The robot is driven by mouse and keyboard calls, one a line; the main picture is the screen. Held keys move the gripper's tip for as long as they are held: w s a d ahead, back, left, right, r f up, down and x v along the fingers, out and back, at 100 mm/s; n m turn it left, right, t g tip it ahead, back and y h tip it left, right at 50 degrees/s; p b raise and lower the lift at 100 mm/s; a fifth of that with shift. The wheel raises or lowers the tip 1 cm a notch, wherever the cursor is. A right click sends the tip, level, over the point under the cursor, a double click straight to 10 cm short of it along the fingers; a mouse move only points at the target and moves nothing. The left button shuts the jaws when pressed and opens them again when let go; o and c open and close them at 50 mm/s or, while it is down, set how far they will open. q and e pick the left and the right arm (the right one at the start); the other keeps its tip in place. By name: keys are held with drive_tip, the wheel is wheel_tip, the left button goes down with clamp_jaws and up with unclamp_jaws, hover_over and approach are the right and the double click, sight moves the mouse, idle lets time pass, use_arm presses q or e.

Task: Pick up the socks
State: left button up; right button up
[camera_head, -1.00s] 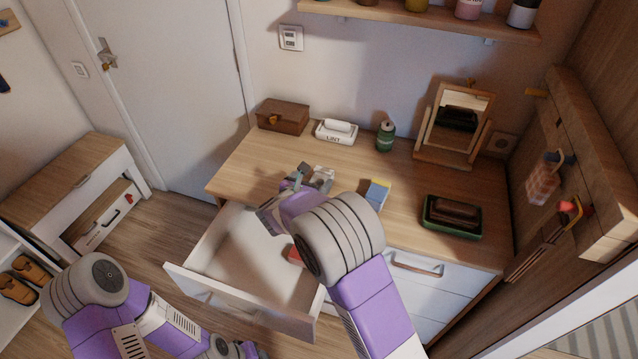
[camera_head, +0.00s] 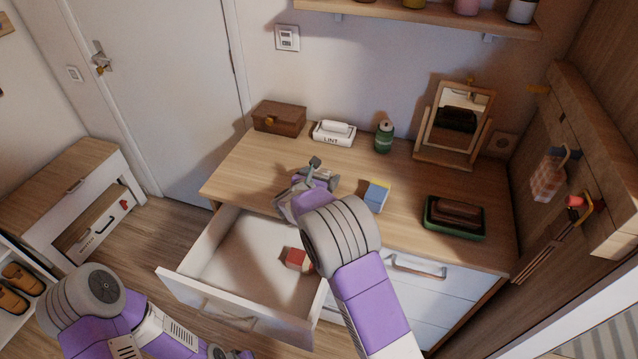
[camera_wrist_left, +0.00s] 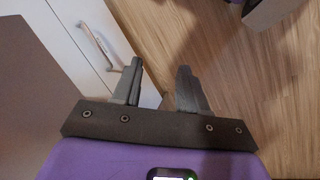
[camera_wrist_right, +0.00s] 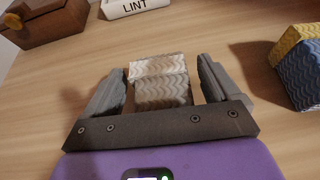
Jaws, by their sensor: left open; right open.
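A beige and white wavy-patterned folded sock bundle (camera_wrist_right: 163,92) lies on the dresser top, between the fingers of my right gripper (camera_wrist_right: 160,66) in the right wrist view. The fingers are open, with gaps on both sides of it. In the head view my right gripper (camera_head: 316,176) is low over the dresser and mostly hides that bundle. A blue and yellow bundle (camera_head: 376,195) lies to its right, also in the right wrist view (camera_wrist_right: 300,68). A red and white bundle (camera_head: 298,259) lies in the open drawer (camera_head: 225,255). My left gripper (camera_wrist_left: 158,85) is open and empty.
The dresser top (camera_head: 255,165) holds a wooden box (camera_head: 279,117), a lint box (camera_head: 333,133), a green can (camera_head: 384,137), a mirror (camera_head: 455,125) and a green tray (camera_head: 430,224). A low cabinet (camera_head: 60,185) stands left. The left wrist view shows floor and a handled drawer front.

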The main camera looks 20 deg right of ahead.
drive_tip(key=c, duration=1.1)
drive_tip(key=shift+o, duration=0.2)
drive_tip(key=shift+r, duration=0.1)
